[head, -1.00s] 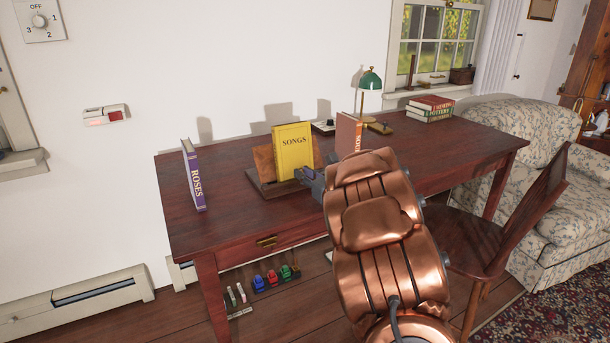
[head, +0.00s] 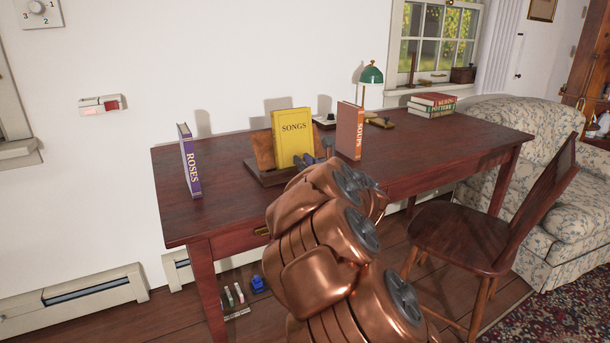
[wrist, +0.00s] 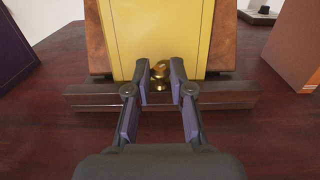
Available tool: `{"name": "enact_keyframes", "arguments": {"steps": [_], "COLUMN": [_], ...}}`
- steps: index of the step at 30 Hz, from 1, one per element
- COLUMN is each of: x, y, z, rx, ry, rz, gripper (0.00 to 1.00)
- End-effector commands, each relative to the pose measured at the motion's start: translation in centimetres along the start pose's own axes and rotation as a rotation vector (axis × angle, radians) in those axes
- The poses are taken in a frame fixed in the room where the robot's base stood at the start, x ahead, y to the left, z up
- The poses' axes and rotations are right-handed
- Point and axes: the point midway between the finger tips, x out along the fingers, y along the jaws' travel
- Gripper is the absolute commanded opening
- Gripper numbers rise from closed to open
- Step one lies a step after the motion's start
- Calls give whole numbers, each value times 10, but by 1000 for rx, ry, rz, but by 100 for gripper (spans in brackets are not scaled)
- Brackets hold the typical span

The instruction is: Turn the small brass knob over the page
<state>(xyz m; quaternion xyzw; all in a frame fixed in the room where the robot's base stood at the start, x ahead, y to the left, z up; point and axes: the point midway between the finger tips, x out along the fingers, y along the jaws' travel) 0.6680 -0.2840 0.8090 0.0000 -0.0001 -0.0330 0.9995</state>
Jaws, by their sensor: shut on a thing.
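The small brass knob (wrist: 160,72) is at the lower edge of the yellow SONGS book, just above the stand's front ledge. The yellow book (head: 292,138) leans upright on a wooden book stand (head: 262,150) on the desk; the book (wrist: 150,30) and the stand's ledge (wrist: 90,97) also show in the wrist view. My gripper (wrist: 159,70) has its two fingertips on either side of the knob, shut on it. In the head view my copper arm covers much of the gripper, and the knob is hidden.
The ROSES book (head: 190,162) stands left on the desk (head: 440,145), the SOUPS book (head: 350,130) right. A green lamp (head: 371,76) and stacked books (head: 432,105) are further back. A wooden chair (head: 490,215) stands close at the right front.

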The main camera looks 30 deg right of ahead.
Motion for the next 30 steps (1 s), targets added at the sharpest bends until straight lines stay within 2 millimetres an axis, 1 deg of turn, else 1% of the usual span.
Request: {"name": "enact_keyframes", "arguments": {"steps": [1, 17, 30], "x": [0, 0, 2], "y": [3, 5, 9], "z": [-5, -2, -1], "rx": [-7, -4, -3], "ry": [-3, -2, -2], "rz": [-8, -156, -342], "gripper": [0, 0, 0]}}
